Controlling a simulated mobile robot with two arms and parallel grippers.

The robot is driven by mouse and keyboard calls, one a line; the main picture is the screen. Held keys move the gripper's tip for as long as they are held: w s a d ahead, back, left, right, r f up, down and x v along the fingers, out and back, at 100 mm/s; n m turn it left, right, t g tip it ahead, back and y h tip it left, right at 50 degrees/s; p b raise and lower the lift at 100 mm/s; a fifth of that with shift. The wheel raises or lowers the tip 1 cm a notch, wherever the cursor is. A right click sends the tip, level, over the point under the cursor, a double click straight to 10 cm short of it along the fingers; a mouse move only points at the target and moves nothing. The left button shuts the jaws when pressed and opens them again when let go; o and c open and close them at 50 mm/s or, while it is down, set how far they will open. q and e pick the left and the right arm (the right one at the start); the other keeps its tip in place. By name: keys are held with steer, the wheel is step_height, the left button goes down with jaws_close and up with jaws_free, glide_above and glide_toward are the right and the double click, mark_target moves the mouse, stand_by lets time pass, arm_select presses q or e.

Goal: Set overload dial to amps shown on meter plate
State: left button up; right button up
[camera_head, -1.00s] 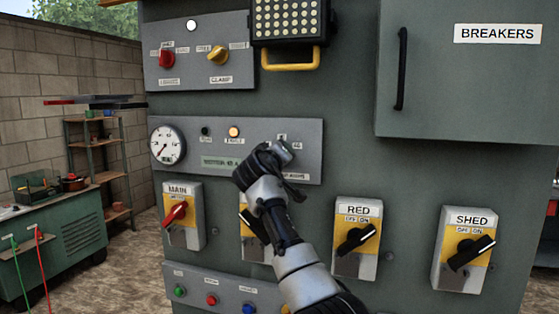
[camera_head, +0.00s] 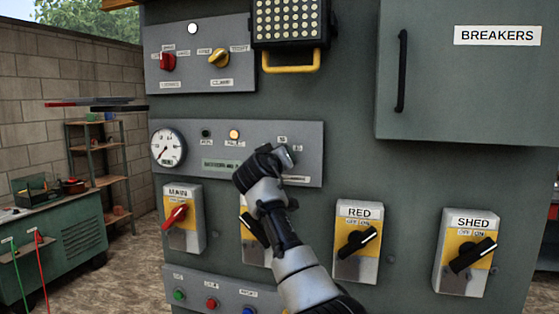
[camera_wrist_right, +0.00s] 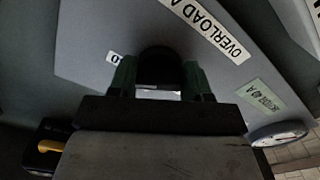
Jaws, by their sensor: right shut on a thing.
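My right gripper (camera_head: 282,158) reaches the meter panel (camera_head: 225,125) and hides the overload dial there in the head view. In the right wrist view, my right gripper (camera_wrist_right: 158,78) is shut on the dark overload dial (camera_wrist_right: 160,60), with a finger on each side. An "OVERLOAD A" label (camera_wrist_right: 212,30) lies beside it. The pale green meter plate (camera_head: 220,167) sits left of the gripper, below the lamps. It also shows in the right wrist view (camera_wrist_right: 262,100), where its small text seems to end in "40 A". The dial's pointer cannot be made out. My left gripper is not in view.
A round gauge (camera_head: 168,147) and a lit amber lamp (camera_head: 234,134) share the panel. MAIN (camera_head: 182,217), RED (camera_head: 358,242) and SHED (camera_head: 467,252) switches are below. A yellow handle (camera_head: 291,61) juts out above. The BREAKERS door (camera_head: 460,90) is at the upper right.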

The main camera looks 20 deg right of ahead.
steer(key=o, duration=0.6)
steer(key=shift+f, duration=0.25)
steer(key=o, duration=0.3)
steer(key=shift+r, duration=0.15)
steer(key=shift+s+a, duration=0.1)
steer(key=b+v, duration=0.5)
steer(key=v, duration=0.5)
steer(key=shift+s+a, duration=0.25)
